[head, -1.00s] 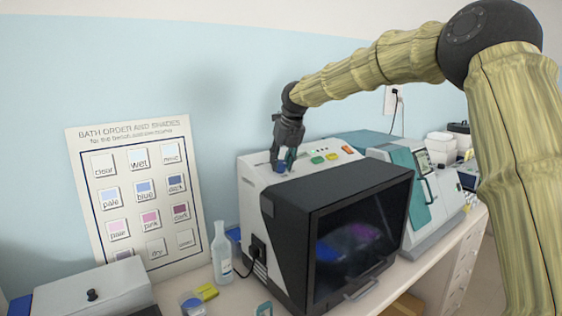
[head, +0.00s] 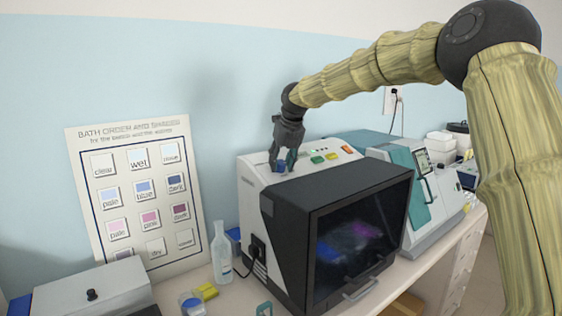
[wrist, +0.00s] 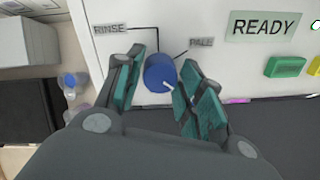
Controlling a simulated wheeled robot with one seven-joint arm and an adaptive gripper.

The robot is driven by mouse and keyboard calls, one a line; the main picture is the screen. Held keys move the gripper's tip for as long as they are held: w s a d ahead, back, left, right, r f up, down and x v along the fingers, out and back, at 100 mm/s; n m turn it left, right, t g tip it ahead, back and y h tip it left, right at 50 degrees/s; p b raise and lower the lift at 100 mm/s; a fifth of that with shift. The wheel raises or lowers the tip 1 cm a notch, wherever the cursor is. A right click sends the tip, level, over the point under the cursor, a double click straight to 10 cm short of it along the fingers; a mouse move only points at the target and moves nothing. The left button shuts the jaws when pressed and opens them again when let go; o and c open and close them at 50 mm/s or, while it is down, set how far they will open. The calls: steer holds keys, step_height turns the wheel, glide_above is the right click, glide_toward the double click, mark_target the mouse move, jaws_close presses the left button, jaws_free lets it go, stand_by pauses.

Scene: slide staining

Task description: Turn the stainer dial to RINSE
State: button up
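The stainer dial is a blue round knob (wrist: 159,73) with a white mark towards its lower right in the wrist view. A RINSE label (wrist: 110,28) is at its upper left and a PALE label (wrist: 202,43) at its upper right, each with a dark line towards the knob. My gripper (wrist: 161,66) has its green-padded fingers on both sides of the knob, and they look closed onto it. In the head view my gripper (head: 283,165) points down at the knob on the stainer's top (head: 258,174). The fingers partly hide the knob there.
A READY display (wrist: 265,25) and a green button (wrist: 285,67) lie right of the dial. A bottle (head: 221,252) stands left of the stainer. A teal and white machine (head: 425,190) stands right. A bath chart (head: 140,195) leans on the wall behind.

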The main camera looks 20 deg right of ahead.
steer(key=shift+o, duration=0.6)
steer(key=shift+r, duration=0.1)
steer(key=shift+r, duration=0.5)
steer(key=v, duration=1.1)
steer(key=shift+s+f, duration=0.1)
steer(key=shift+s, duration=0.05)
